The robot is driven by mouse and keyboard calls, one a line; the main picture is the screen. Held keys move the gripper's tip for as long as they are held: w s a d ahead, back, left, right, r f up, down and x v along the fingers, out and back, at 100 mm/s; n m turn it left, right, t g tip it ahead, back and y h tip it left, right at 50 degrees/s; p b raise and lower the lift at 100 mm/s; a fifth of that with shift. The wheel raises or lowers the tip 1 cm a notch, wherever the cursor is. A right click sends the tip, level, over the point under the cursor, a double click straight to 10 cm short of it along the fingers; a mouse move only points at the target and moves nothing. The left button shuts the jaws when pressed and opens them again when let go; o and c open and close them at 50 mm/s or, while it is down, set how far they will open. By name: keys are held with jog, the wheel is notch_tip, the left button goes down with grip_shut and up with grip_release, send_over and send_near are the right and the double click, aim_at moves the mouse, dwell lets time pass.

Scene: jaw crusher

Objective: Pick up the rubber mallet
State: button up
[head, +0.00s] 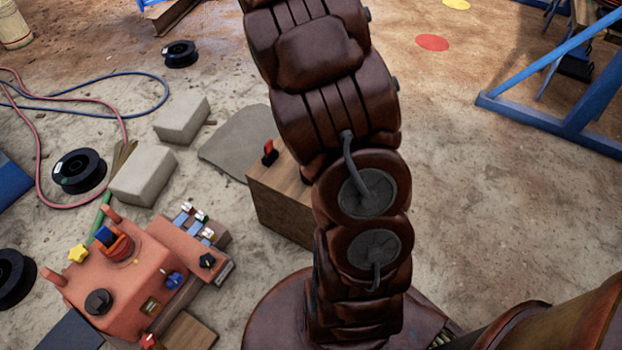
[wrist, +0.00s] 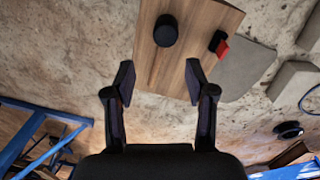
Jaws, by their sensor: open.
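My gripper (wrist: 160,80) is open and empty in the wrist view, its two dark fingers spread on either side of the near end of a wooden-topped block (wrist: 182,72). A short black round piece (wrist: 166,30) is on that top, ahead of the fingertips and apart from them. It may be the rubber mallet's head, but no handle shows, so I cannot tell. In the head view the wooden block (head: 277,205) is partly hidden behind my arm, which also hides the black piece and my gripper.
A small red-and-black item (wrist: 218,44) sits at the block's edge; it also shows in the head view (head: 269,152). Left are an orange machine (head: 140,275), grey blocks (head: 143,175), black spools (head: 79,171) and hoses. A blue frame (head: 560,125) stands right; the floor between is clear.

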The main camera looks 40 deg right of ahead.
jog(key=w+d+f+m+b, duration=0.1)
jog(key=d+f+b, duration=0.2)
jog(key=f, duration=0.4)
jog(key=w+d+f+m+b, duration=0.1)
jog(key=w+d+f+b, duration=0.1)
jog(key=d+f, duration=0.3)
jog(key=w+d+f+m+b, duration=0.1)
jog(key=d+f+b, duration=0.3)
jog(key=f, duration=0.6)
jog(key=shift+w+d+t+y, duration=0.15)
jog(key=shift+d+t+y, duration=0.15)
jog(key=shift+d+t, duration=0.1)
jog(key=shift+f, duration=0.7)
jog(key=shift+w+a+f+b, duration=0.15)
jog(key=shift+f+b, duration=0.5)
jog(key=shift+f, duration=1)
jog(key=shift+s+a+f+b, duration=0.1)
jog(key=shift+f+b, duration=0.5)
jog(key=shift+f, duration=1.05)
jog(key=shift+c, duration=0.3)
grip_shut()
